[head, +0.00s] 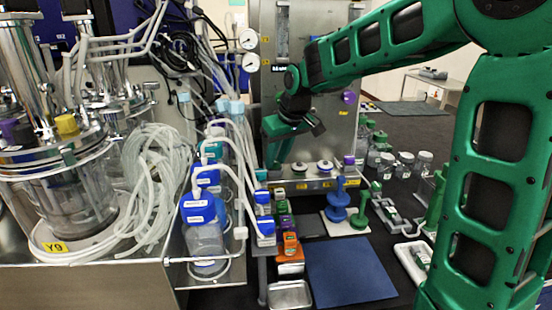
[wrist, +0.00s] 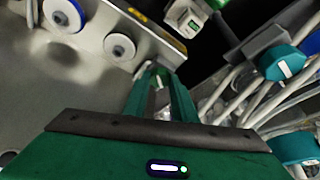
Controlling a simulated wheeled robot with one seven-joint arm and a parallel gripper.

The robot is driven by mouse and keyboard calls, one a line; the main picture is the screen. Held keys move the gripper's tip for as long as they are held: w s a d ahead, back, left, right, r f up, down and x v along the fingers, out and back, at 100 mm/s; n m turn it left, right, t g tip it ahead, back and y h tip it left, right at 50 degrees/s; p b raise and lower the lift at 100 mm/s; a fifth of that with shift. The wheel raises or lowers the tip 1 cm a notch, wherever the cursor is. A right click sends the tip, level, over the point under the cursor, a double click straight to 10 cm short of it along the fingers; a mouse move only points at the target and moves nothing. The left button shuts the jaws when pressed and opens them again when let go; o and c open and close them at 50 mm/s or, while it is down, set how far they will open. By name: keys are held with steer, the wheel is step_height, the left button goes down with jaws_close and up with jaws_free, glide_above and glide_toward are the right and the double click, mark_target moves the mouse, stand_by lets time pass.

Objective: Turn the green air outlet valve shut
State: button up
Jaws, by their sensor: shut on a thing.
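In the wrist view, the two green fingers of my gripper (wrist: 160,84) reach forward and are close together. A small green part, which looks like the green air outlet valve (wrist: 156,72), shows between their tips. The gripper is shut on it. The angle of the valve cannot be told, as the fingers hide most of it. In the head view, my gripper (head: 268,165) points down at the left end of a steel ledge, in front of the steel panel (head: 284,95). The valve is not clearly visible there.
Tubes and teal caps (wrist: 285,62) crowd the other side. Blue-capped bottles (head: 205,235) stand left of the ledge. A dark blue mat (head: 348,270) lies bare in front.

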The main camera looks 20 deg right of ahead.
steer(key=m, duration=0.2)
steer(key=m+h, duration=0.2)
steer(key=m, duration=0.1)
steer(key=shift+w+a+r+m, duration=0.15)
steer(key=shift+a+m, duration=0.1)
steer(key=shift+m, duration=0.05)
steer(key=shift+w+a+m+h, duration=0.1)
steer(key=shift+m+h, duration=0.35)
steer(key=shift+m, duration=0.65)
steer(key=shift+a+m+h, duration=0.1)
steer(key=shift+m+h, duration=0.35)
steer(key=shift+m, duration=0.65)
steer(key=o, duration=1)
steer(key=shift+o, duration=0.2)
steer(key=v, duration=1)
steer(key=shift+r, duration=0.3)
steer(key=shift+w, duration=0.1)
